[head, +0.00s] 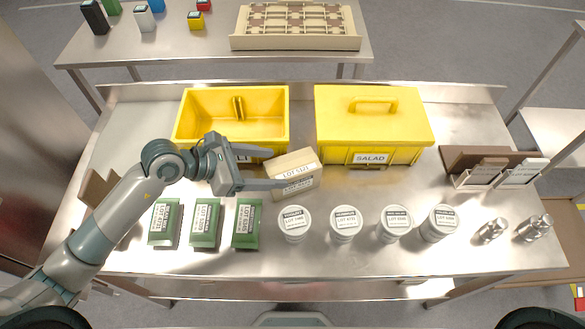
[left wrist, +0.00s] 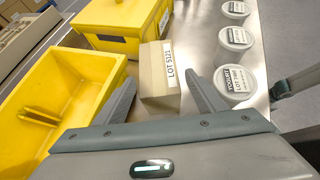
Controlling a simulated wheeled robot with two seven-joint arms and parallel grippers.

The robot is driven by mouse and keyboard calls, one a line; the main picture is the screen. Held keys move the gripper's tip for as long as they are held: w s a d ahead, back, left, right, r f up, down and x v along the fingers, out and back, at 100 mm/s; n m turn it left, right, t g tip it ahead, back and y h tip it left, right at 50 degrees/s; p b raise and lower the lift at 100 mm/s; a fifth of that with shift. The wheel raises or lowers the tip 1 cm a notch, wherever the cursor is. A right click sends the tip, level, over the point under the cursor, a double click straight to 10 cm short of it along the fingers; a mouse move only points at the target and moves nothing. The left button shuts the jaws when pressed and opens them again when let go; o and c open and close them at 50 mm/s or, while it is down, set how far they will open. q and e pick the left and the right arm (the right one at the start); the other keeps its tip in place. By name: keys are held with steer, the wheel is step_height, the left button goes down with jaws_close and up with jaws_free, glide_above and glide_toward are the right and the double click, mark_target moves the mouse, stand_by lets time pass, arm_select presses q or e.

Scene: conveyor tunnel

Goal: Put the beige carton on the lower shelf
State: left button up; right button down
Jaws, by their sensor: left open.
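The beige carton (head: 305,167) stands on the steel table in front of the yellow boxes, with a white lot label. It also shows in the left wrist view (left wrist: 158,92). My left gripper (head: 277,168) is open at the carton's left end. In the left wrist view its fingertips (left wrist: 160,78) lie on either side of the carton's near end. I cannot tell whether either finger touches it. A rack at the right has an upper shelf (head: 556,127) and a lower level (head: 563,215) partly cut off by the picture edge. My right gripper is not in view.
An open yellow bin (head: 186,122) stands behind my left gripper and a closed yellow SALAD box (head: 375,132) behind the carton. Green boxes (head: 205,222), white tubs (head: 345,224) and metal shakers (head: 490,231) line the front. A brown holder (head: 460,160) stands right.

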mark_target(283, 168)
arm_select(q)
steer(key=shift+p+x, duration=0.35)
steer(key=shift+x, duration=1.15)
steer(key=shift+p+x, duration=0.85)
steer(key=p+x, duration=0.1)
steer(key=x, duration=0.1)
steer(key=shift+w+f, duration=0.2)
steer(key=shift+f, duration=0.2)
steer(key=shift+w+d+f, duration=0.15)
steer(key=shift+d+f, duration=0.15)
steer(key=c, duration=1.3)
